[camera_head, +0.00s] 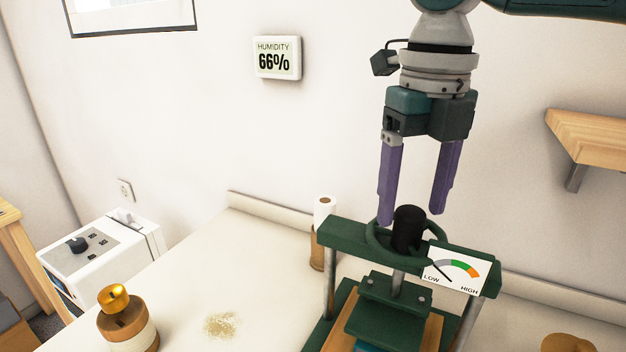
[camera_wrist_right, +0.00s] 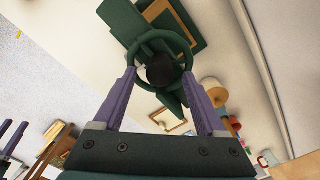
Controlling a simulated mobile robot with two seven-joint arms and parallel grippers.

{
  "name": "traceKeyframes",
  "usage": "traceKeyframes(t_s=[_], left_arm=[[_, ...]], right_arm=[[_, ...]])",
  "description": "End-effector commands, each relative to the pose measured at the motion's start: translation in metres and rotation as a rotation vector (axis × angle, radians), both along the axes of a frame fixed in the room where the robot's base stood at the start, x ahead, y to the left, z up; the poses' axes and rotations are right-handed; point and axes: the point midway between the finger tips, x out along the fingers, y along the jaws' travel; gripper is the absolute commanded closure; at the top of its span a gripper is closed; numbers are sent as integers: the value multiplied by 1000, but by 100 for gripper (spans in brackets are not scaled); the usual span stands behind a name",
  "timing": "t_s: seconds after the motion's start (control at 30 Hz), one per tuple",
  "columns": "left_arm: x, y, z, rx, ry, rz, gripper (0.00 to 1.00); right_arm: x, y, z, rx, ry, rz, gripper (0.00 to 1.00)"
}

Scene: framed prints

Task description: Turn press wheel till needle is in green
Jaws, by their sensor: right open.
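The press (camera_head: 335,240) is dark green, with a green wheel (camera_head: 372,236) and a black upright knob (camera_head: 408,229) on top. The white gauge (camera_head: 457,270) on its front runs from LOW to HIGH. Its needle points up-left to the grey part on the LOW side, left of the green band. My right gripper (camera_head: 413,214) is open and points down over the wheel, its purple fingers on either side of the knob. The wrist view shows the wheel (camera_wrist_right: 143,53) between its fingers; contact is unclear. At that view's left edge, dark parted fingers look like my left gripper (camera_wrist_right: 11,135).
A paper roll (camera_head: 323,213) stands behind the press's left side. A brass-topped wooden object (camera_head: 127,322) and a patch of crumbs (camera_head: 221,325) are on the pale table. A wooden shelf (camera_head: 590,135) juts from the wall at right. The table's left-middle is mostly clear.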

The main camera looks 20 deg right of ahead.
Motion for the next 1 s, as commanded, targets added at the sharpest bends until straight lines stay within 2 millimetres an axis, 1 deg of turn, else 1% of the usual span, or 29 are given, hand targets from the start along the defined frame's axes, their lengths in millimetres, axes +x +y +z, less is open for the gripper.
traceKeyframes(t_s=[0.13, 0.37, 1.0], left_arm=[[0, 0, 1, 0, 0, 0, 50], [0, 0, 1, 0, 0, -1, 50], [0, 1, 0, 3, 1, -3, 50]], right_arm=[[0, 0, -8, 0, 1, 1, 26], [0, 0, -9, 0, 0, 1, 26], [0, 0, -8, 0, 0, 0, 98]])
